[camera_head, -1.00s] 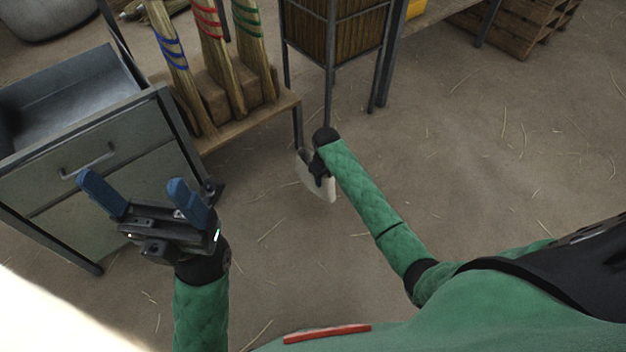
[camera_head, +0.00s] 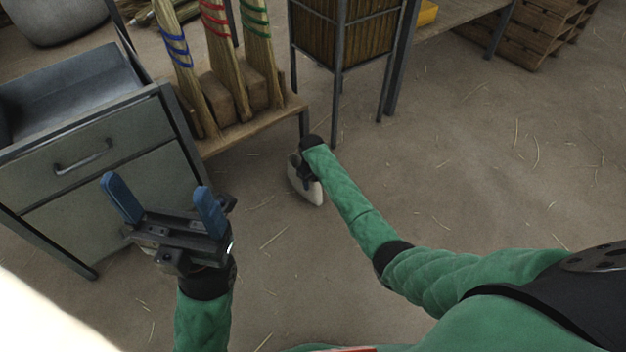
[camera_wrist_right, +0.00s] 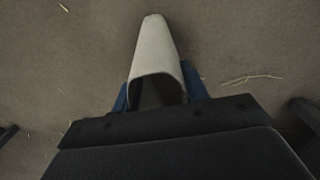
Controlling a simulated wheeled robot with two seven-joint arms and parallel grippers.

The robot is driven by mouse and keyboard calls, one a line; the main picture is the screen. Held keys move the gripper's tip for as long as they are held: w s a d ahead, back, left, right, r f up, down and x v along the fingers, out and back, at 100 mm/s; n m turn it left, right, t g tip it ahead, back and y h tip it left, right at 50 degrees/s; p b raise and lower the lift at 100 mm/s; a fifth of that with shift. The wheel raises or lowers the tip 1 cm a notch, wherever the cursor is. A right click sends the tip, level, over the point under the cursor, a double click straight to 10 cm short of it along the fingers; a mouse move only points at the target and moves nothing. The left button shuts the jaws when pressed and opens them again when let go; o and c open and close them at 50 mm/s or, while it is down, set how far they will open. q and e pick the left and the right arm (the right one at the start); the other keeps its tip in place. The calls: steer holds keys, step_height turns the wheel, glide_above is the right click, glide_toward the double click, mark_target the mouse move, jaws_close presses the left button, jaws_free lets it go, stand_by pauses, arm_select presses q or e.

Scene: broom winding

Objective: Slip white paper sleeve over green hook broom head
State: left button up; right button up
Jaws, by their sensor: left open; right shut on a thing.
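The white paper sleeve (camera_head: 309,190) is held in my right gripper (camera_head: 303,179), low in front of the wooden rack. In the right wrist view the sleeve (camera_wrist_right: 156,52) points away from the gripper, between the two blue fingers (camera_wrist_right: 160,95), with its wide opening toward the wrist. The broom with green bands (camera_head: 259,50) stands on the rack at its right end, apart from the sleeve; its top is cut off by the picture edge. My left gripper (camera_head: 163,200) is open and empty, in front of the grey drawer cabinet.
Brooms with blue bands (camera_head: 180,55) and red bands (camera_head: 220,55) stand left of the green one on the wooden rack (camera_head: 240,135). A framed wicker bin (camera_head: 345,35) stands right of the rack.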

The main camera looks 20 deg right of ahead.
steer(key=shift+f, duration=0.15)
steer(key=o, duration=1)
steer(key=shift+f, duration=0.1)
